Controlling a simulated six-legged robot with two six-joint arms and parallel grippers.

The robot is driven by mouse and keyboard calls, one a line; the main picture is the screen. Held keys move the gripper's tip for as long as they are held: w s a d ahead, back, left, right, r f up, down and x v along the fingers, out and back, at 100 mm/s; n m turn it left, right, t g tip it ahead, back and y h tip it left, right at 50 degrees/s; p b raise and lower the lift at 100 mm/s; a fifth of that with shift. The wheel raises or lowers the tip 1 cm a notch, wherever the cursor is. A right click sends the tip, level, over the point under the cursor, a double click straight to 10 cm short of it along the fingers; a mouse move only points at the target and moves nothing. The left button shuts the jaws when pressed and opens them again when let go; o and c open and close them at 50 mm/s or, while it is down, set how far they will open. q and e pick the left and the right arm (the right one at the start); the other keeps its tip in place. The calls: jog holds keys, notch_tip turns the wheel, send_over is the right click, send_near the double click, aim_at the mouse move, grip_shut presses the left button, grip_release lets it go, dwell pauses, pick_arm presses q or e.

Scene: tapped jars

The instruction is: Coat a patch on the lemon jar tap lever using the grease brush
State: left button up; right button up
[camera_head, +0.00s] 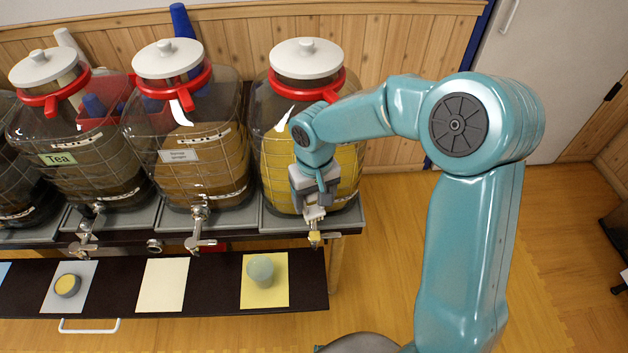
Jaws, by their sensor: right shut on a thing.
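The lemon jar (277,160) is the glass jar with yellow liquid, a white lid and a red collar, at the right end of the row. My right gripper (314,213) hangs in front of its lower right side, pointing down. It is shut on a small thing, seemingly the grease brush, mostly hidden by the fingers. A small yellowish bit (316,237) shows just below the fingertips, by the jar stand's front edge. The lemon jar's tap and lever are not clearly visible behind the gripper; I cannot tell whether anything touches the lever. My left gripper is not in view.
A brown-liquid jar (190,150) and a tea jar (70,150) stand left, their metal taps (199,228) jutting forward. The dark lower shelf (212,290) holds a round yellow-topped tin (67,285), a bare cream sheet (163,285) and a grey-green cup (260,270).

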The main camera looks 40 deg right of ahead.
jog(key=r+p, duration=0.1)
jog(key=r, duration=0.2)
jog(key=shift+s+a+r+p, duration=0.1)
jog(key=shift+s+r+p, duration=0.1)
jog(key=shift+p, duration=0.15)
jog(key=shift+w+r+p, duration=0.2)
jog(key=shift+r+p, duration=0.1)
jog(key=shift+p, duration=0.05)
jog(key=shift+s, duration=0.15)
